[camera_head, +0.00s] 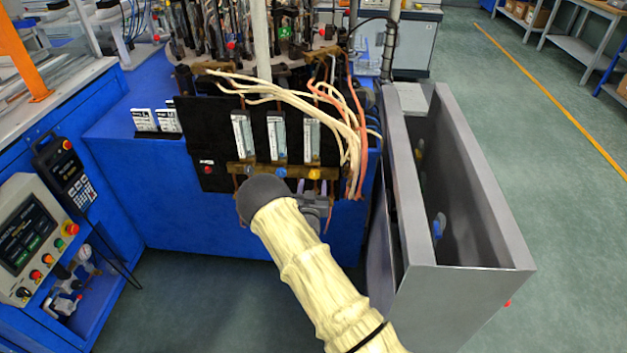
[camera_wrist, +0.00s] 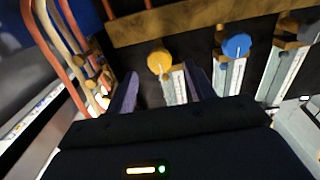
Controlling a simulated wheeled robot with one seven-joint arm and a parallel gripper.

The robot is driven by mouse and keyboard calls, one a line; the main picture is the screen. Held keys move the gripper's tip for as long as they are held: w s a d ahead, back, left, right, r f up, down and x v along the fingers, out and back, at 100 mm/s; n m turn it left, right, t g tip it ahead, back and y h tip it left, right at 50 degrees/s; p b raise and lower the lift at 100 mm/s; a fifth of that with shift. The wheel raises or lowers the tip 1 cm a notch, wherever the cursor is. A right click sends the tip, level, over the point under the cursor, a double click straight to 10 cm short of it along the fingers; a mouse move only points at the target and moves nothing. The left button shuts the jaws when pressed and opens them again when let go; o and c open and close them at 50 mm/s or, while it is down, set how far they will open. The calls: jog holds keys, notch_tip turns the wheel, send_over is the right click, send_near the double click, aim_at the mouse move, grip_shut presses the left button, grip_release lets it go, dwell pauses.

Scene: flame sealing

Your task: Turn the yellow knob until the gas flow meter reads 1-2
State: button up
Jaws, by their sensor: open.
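The yellow knob (camera_head: 314,174) sits at the foot of the right-hand flow meter (camera_head: 312,139) on the black panel. In the wrist view the yellow knob (camera_wrist: 159,62) lies between the lines of my two fingers, around or just beyond their tips. My gripper (camera_head: 316,200) is open and just below the knob in the head view; it also shows in the wrist view (camera_wrist: 162,74). I see no finger clearly touching the knob. The yellow knob's meter tube (camera_wrist: 174,88) is partly hidden by my gripper, and its reading is too small to tell.
A blue knob (camera_head: 281,172) and its flow meter (camera_head: 277,136) stand close beside the yellow one, with another meter (camera_head: 241,135) further left. White and orange hoses (camera_head: 351,135) hang at the right of the panel. A grey metal enclosure (camera_head: 470,205) stands to the right.

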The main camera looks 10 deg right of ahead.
aim_at(314, 176)
jog(key=shift+x, duration=1.7)
jog(key=c, duration=1)
jog(key=shift+o, duration=0.2)
